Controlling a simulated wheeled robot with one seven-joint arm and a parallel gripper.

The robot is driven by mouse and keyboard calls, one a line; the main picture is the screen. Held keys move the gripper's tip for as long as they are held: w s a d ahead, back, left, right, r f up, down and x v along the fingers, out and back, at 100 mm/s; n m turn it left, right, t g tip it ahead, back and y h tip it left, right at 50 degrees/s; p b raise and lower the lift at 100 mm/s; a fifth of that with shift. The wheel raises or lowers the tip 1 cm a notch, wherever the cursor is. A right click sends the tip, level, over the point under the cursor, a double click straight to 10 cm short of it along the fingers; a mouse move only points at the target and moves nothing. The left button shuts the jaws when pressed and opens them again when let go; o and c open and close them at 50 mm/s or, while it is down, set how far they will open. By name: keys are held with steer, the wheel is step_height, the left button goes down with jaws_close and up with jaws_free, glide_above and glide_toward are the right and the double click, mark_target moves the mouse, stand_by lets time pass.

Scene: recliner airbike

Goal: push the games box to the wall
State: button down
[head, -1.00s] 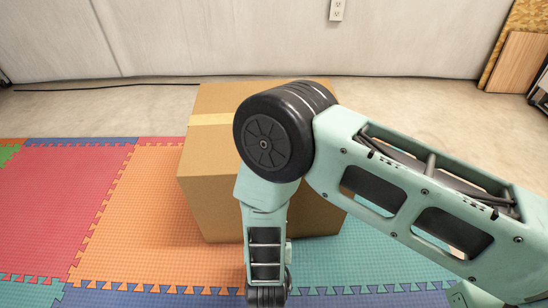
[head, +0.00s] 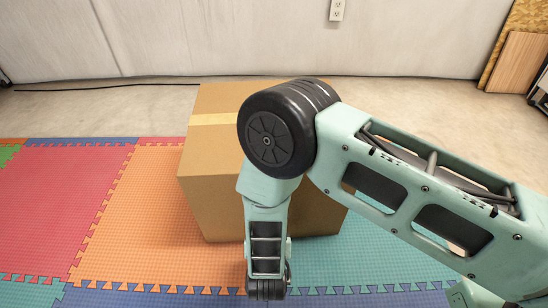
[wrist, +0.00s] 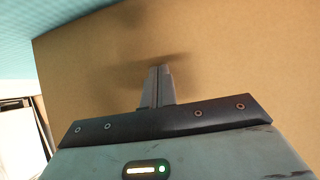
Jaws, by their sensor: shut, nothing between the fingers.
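The games box is a brown cardboard box (head: 212,165) with a pale tape strip across its top. It stands on the foam mat in the middle of the head view, partly hidden behind my arm. The wall (head: 230,40) is behind it, with bare floor between them. In the wrist view the box's cardboard face (wrist: 220,55) fills most of the picture. My gripper (wrist: 158,72) is shut and empty, its fingertips pointing at that face and very close to it. I cannot tell whether they touch. In the head view my gripper is out of sight below my arm.
The coloured foam mat (head: 60,210) covers the floor around the box. A black cable (head: 100,86) lies along the wall's foot. Wooden boards (head: 515,62) lean at the right. A power outlet (head: 337,9) is on the wall. The floor behind the box is mostly clear.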

steer(key=shift+s+p, duration=0.85)
steer(key=shift+s, duration=1.9)
